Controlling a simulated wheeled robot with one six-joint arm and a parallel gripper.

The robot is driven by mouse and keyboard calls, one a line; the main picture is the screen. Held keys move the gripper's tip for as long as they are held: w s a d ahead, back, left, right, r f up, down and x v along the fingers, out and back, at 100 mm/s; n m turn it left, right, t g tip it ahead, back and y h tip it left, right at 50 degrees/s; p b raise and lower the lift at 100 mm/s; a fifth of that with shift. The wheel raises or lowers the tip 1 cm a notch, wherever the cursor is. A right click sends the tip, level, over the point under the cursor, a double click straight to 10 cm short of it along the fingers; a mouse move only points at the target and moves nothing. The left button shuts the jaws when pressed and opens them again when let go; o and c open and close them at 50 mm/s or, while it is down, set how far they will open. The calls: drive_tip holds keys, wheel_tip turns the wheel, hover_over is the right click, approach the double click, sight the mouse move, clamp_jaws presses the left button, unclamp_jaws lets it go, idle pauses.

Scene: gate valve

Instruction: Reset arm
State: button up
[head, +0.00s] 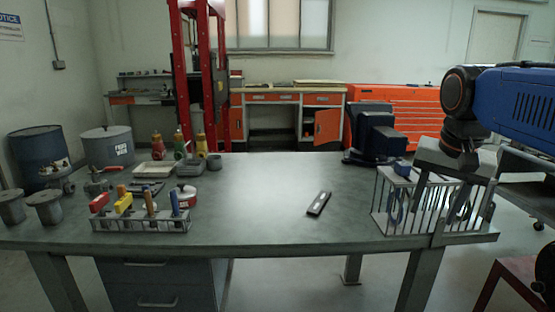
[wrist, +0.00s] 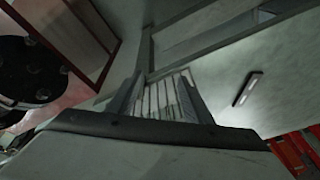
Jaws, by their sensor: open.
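My gripper (wrist: 160,82) shows in the wrist view with its two fingers apart and nothing held between them. Wire bars show beyond the gap between the fingers. In the head view my arm comes in from the right, and my gripper hangs over the wire basket (head: 382,212) at the right end of the workbench (head: 260,215). Its fingers overlap the basket in the picture; I cannot tell whether they touch it. Blue-handled items (head: 397,208) are in the basket, partly hidden by its bars. A valve-like part with a red handle (head: 105,171) is at the bench's left.
A flat grey tool (head: 319,204) lies on the bench, also in the wrist view (wrist: 247,88). A dark vise (head: 374,135) stands behind the basket. A rack of coloured handles (head: 145,224), bottles and a tray (head: 155,170) fill the left. The bench middle is mostly clear.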

drive_tip(key=s+a+f+n+t, duration=0.1)
drive_tip(key=s+a+f+n, duration=0.1)
drive_tip(key=s+f, duration=0.4)
drive_tip(key=s+a+f+n+t, duration=0.1)
drive_tip(key=s+a+f+n, duration=0.1)
drive_tip(key=s+f+n, duration=0.2)
wheel_tip(320, 180, down, 9)
drive_tip(key=s, duration=0.3)
drive_tip(key=shift+r+n+y, duration=0.15)
drive_tip(key=shift+n+y, duration=0.25)
